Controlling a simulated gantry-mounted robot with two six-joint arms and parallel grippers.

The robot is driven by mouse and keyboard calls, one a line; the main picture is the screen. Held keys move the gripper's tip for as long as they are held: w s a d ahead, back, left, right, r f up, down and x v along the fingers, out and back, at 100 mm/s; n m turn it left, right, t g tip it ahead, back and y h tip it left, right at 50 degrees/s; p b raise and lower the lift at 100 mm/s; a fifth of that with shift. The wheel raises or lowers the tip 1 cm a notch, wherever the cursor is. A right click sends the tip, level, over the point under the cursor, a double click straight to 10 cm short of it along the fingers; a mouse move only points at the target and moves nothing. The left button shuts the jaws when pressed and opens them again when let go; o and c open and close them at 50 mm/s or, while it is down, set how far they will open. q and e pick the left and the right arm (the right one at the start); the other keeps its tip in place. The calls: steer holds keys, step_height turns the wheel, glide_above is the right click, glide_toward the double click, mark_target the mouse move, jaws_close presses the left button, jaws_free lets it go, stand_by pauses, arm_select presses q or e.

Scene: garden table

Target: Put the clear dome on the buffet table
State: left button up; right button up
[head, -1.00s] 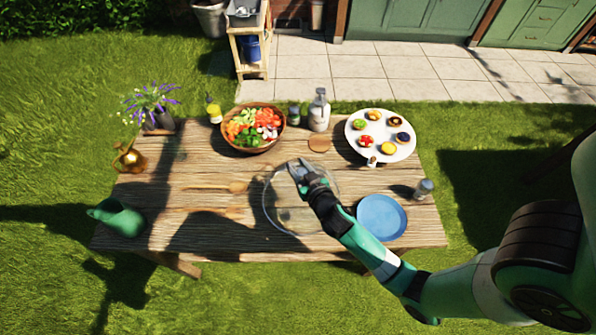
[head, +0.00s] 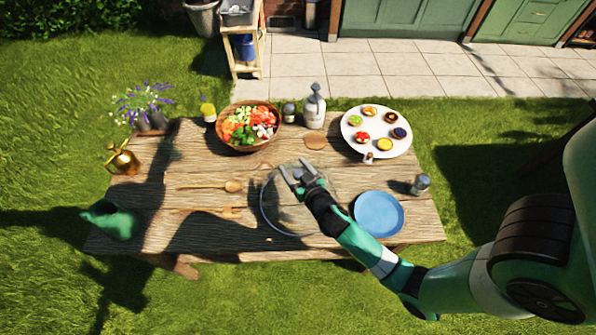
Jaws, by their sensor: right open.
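The clear dome (head: 277,208) is a round, see-through cover on the wooden table (head: 190,160), near the middle of its front half. It looks to be resting on the table top, left of the blue plate. My right gripper (head: 290,174) is over the upper part of the dome with its two fingers spread apart and nothing seen between them. Whether the fingers touch the dome's top is hard to tell. My right forearm hides the dome's right part. My left gripper is not in view.
A blue plate (head: 379,213) and a grey shaker (head: 420,184) are at the right. A white stand of small cakes (head: 377,149), a salad bowl (head: 230,144) and a white bottle (head: 314,104) are behind. A wooden spoon (head: 232,186) lies left of the dome.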

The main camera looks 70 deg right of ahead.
steer(key=v, duration=1.1)
steer(key=shift+s+a+r, duration=0.1)
steer(key=shift+a, duration=0.05)
steer(key=shift+s+a+r, duration=0.15)
steer(key=shift+s+a, duration=0.05)
steer(key=shift+s, duration=0.1)
steer(key=w+a+r+n+t+y, duration=0.1)
steer(key=w+a+r+t, duration=0.2)
steer(key=w+r, duration=0.5)
steer(key=w+a+r+t+y, duration=0.1)
steer(key=w+a+r+t, duration=0.25)
steer(key=r, duration=0.75)
steer(key=w+a+r+n+t+y, duration=0.1)
steer(key=w+a+r+t, duration=0.1)
steer(key=w+r, duration=0.6)
steer(key=s+a+r+n+t+y, duration=0.2)
steer(key=s+r+y, duration=0.1)
steer(key=r, duration=0.6)
steer(key=s+a+r+n+t+y, duration=0.2)
steer(key=a+r+t+y, duration=0.1)
steer(key=r, duration=0.7)
steer(key=s+a+r+n+t+y, duration=0.2)
steer(key=s+a+r+n+t, duration=0.1)
steer(key=r, duration=0.7)
steer(key=shift+s+a+y, duration=0.2)
steer(key=shift+s+y, duration=0.1)
steer(key=shift+y, duration=0.1)
